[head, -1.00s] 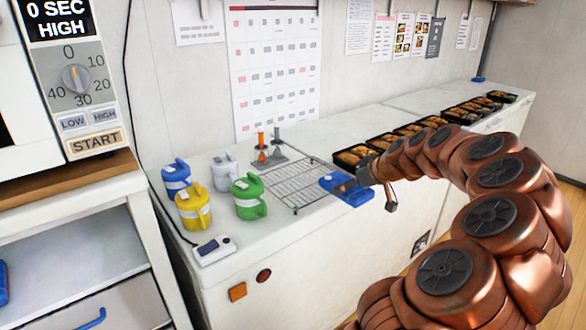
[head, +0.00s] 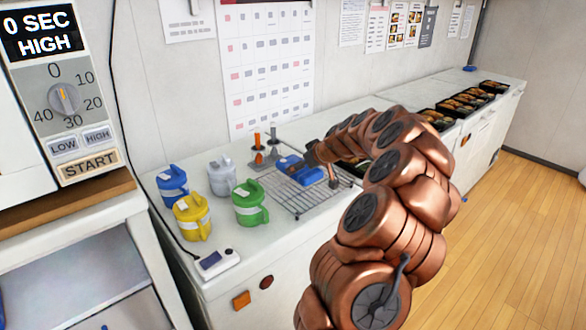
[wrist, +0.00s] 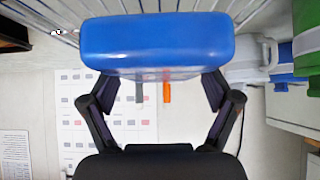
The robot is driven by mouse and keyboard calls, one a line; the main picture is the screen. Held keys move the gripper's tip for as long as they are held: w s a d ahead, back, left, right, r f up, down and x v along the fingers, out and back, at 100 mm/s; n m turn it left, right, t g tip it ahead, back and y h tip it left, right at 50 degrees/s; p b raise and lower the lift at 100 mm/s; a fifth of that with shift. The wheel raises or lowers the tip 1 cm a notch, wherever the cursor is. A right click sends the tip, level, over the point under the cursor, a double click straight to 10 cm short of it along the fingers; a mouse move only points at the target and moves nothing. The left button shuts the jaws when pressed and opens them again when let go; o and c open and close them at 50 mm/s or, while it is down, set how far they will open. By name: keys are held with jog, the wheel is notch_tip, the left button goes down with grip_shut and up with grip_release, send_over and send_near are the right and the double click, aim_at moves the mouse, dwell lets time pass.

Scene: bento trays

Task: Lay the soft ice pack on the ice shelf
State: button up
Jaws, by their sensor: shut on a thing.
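A blue pack (head: 289,166) is in my gripper (head: 311,160), over the back part of the wire rack (head: 285,203) on the white counter. My gripper partly hides it in the head view. In the wrist view the pack (wrist: 155,42) fills the top middle, and the fingers of my gripper (wrist: 158,84) close on it from both sides. I cannot tell whether the pack touches the rack. No label marks an ice shelf; the wire rack is bare apart from the pack above it.
Bento trays (head: 462,104) line the counter at right. A microwave (head: 70,105) stands at left.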

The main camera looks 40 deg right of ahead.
jog(key=shift+w+a, duration=0.15)
jog(key=shift+w, duration=1.1)
jog(key=shift+w+f+p, duration=0.2)
jog(key=shift+w+p, duration=0.15)
notch_tip(320, 180, down, 3)
jog(key=shift+r+p, duration=0.2)
jog(key=shift+p, duration=0.45)
jog(key=shift+f, duration=0.3)
jog(key=shift+f, duration=0.2)
jog(key=o, duration=1.3)
jog(key=shift+r, duration=0.1)
